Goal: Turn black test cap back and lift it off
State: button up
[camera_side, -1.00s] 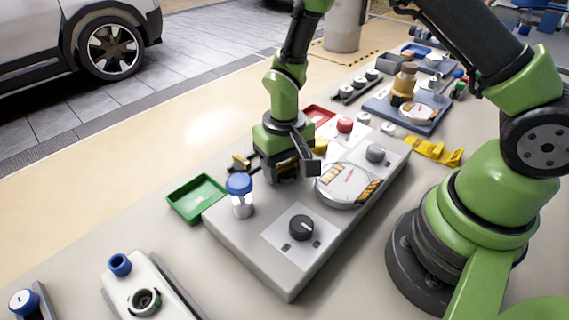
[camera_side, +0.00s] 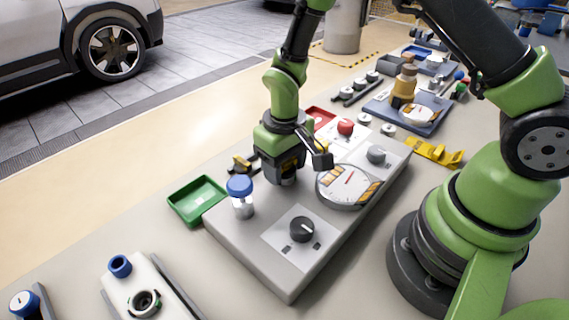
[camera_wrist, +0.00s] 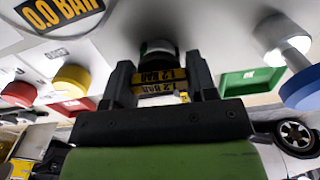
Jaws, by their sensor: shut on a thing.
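My gripper (camera_side: 286,176) points down over the grey panel box (camera_side: 252,240), between the blue-topped clear cylinder and the dial gauge (camera_side: 345,184). The fingers hide most of the cap in the side view. I cannot tell whether it is still seated or slightly raised.
The blue-topped cylinder (camera_side: 241,192) stands close left of my gripper. A green tray (camera_side: 197,199) lies at the box's left edge. A black knob (camera_side: 302,229), a grey knob (camera_side: 376,153) and a red knob (camera_side: 345,127) rise from the panel.

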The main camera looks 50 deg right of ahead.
jog(key=shift+r, duration=2.2)
